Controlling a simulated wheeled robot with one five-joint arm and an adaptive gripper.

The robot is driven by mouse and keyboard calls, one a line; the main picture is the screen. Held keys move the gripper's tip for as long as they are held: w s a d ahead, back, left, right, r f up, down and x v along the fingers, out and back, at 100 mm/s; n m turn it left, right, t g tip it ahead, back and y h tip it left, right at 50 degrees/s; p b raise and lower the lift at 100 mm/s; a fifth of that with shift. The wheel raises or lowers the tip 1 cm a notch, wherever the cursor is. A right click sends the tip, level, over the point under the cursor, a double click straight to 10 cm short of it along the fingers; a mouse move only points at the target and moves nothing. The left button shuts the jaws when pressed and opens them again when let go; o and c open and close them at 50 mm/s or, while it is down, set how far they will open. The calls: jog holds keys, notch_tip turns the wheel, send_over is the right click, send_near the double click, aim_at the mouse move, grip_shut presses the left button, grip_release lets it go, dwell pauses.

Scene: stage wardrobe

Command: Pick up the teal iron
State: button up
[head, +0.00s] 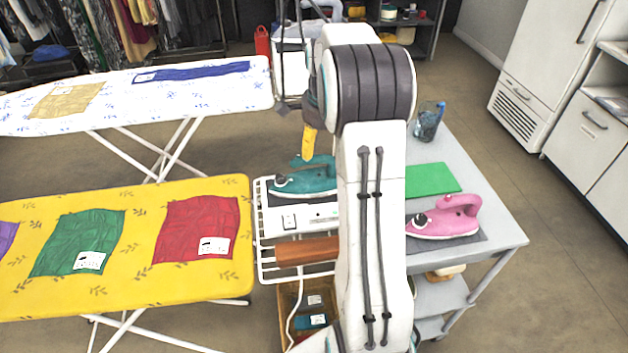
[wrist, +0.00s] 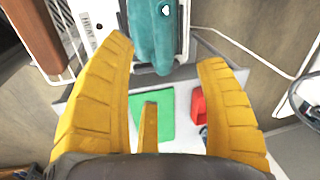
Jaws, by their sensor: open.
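The teal iron (wrist: 152,35) lies between and beyond the fingertips, nearer the left finger. I see no finger clearly touching it.
A pink iron (head: 452,222) stands on a grey mat on the table (head: 482,200), near a green cloth (head: 432,180). A yellow ironing board (head: 130,205) with cloths is at left, a white one (head: 215,95) behind it. A brown wooden piece (head: 305,250) lies before the iron.

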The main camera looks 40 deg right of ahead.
aim_at(319, 158)
jog(key=shift+f+m, duration=0.15)
jog(key=shift+m, duration=0.85)
jog(key=shift+w+d+f+p, duration=0.1)
jog(key=shift+w+f+p, duration=0.1)
jog(key=shift+f+p, duration=0.85)
jog(key=shift+w+d+f+p, duration=0.1)
jog(key=shift+w+f+p, duration=0.1)
jog(key=shift+f+p, duration=0.85)
jog(key=shift+w+d+f+p, duration=0.15)
jog(key=shift+f+p, duration=0.5)
jog(key=shift+f, duration=0.75)
jog(key=shift+o, duration=0.3)
jog(key=shift+a, duration=0.1)
jog(key=shift+w+r, duration=0.1)
grip_shut()
